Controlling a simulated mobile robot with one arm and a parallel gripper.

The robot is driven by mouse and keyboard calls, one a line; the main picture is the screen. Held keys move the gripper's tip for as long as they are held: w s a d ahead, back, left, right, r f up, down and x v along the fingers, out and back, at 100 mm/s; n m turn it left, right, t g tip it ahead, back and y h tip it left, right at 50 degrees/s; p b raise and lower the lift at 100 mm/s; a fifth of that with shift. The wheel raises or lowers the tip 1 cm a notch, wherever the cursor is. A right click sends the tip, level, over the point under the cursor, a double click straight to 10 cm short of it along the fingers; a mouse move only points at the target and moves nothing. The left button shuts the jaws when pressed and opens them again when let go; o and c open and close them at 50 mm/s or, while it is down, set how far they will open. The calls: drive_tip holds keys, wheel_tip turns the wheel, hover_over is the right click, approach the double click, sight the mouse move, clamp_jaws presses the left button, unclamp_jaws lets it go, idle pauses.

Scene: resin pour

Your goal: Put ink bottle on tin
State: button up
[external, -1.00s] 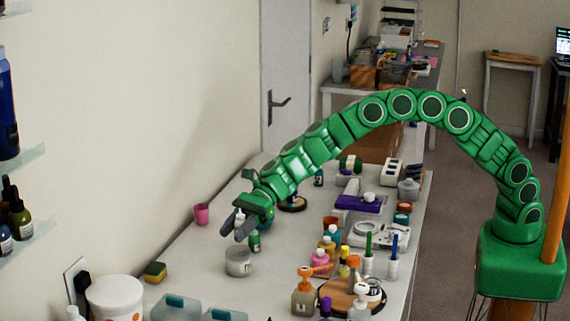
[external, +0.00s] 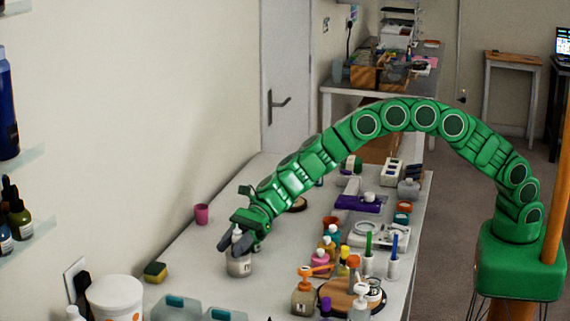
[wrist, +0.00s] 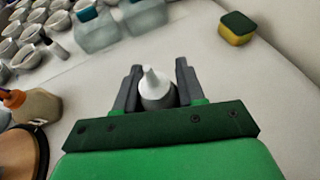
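The ink bottle (external: 238,235) is white with a pointed nozzle and upright. It also shows between my fingers in the wrist view (wrist: 154,88). My gripper (wrist: 158,82) is shut on it, one dark finger on each side; it also shows in the external view (external: 237,240). The tin (external: 239,266) is a short grey-white cylinder on the bench, directly below the bottle. I cannot tell whether the bottle's base touches the tin's top. In the wrist view the tin is mostly hidden by the bottle and gripper.
Clear tubs (external: 176,307) stand in front. Pump bottles (external: 304,297) and a round wooden board (external: 335,294) are at the right. Bench around the tin's left side is free.

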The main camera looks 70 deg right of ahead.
drive_tip(key=o, duration=0.4)
drive_tip(key=shift+o, duration=0.2)
drive_tip(key=shift+r, duration=0.15)
drive_tip(key=v, duration=1.2)
drive_tip(key=shift+s, duration=0.1)
drive_tip(key=s+d+r+n+g+h, duration=0.1)
drive_tip(key=s+d+r+n+g, duration=0.2)
drive_tip(key=s, duration=0.5)
drive_tip(key=s+d+r+n+h, duration=0.1)
drive_tip(key=s+d+r+n, duration=0.1)
drive_tip(key=s+r+n, duration=0.45)
drive_tip(key=s+d+r+n+g+h, duration=0.1)
drive_tip(key=s+d+n+g, duration=0.15)
drive_tip(key=s, duration=0.75)
drive_tip(key=s+d+f+n+h, duration=0.2)
drive_tip(key=s+d+n+h, duration=0.3)
drive_tip(key=s+d, duration=0.9)
drive_tip(key=s+d+f+n+h, duration=0.1)
drive_tip(key=s+d+n+h, duration=0.3)
drive_tip(key=s+d, duration=1.1)
drive_tip(key=shift+s+d+f+n+g+h, duration=0.3)
drive_tip(key=shift+s+f+n+g+h, duration=0.1)
drive_tip(key=shift+s, duration=0.3)
